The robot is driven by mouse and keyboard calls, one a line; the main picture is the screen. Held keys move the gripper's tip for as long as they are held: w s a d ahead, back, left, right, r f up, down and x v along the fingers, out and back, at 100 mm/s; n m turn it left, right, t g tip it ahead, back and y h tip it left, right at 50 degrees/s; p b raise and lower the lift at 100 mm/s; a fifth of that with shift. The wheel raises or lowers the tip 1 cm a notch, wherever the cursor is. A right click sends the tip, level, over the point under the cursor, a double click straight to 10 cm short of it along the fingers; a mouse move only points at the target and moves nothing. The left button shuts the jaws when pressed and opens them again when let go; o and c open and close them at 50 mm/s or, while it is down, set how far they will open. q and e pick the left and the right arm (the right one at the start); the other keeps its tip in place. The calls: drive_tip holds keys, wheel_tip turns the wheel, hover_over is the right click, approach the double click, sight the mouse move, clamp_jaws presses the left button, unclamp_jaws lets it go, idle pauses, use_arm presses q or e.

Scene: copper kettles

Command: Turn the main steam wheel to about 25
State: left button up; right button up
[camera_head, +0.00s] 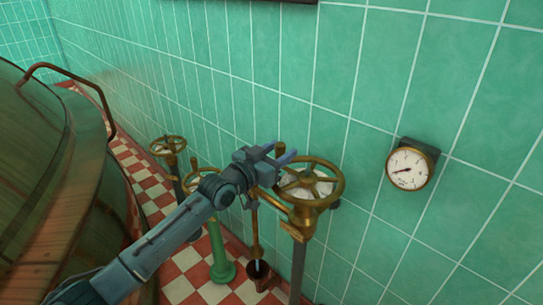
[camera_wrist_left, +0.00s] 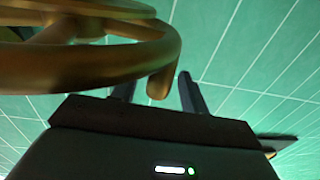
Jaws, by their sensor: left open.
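A large brass handwheel (camera_head: 326,200) stands on a grey post near the green tiled wall; its tag is too small to read, so I cannot confirm it is the main steam wheel. My left gripper (camera_head: 285,154) is open at the wheel's far left rim, by a brass spinner handle (camera_head: 280,147). In the left wrist view the brass wheel (camera_wrist_left: 90,62) fills the upper left. The handle's end (camera_wrist_left: 160,84) shows between the two open fingers (camera_wrist_left: 157,90); I cannot tell whether they touch it. A round white gauge (camera_head: 408,170) has its needle pointing left and slightly down.
Smaller brass handwheels stand to the left, one at the back (camera_head: 168,146) and one on a green post (camera_head: 219,250), partly behind my left arm. A large copper kettle (camera_head: 40,200) fills the left side. The wall right of the gauge is clear.

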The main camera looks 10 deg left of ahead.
use_arm(q)
drive_tip(key=v, duration=1.3)
drive_tip(key=shift+f, duration=0.1)
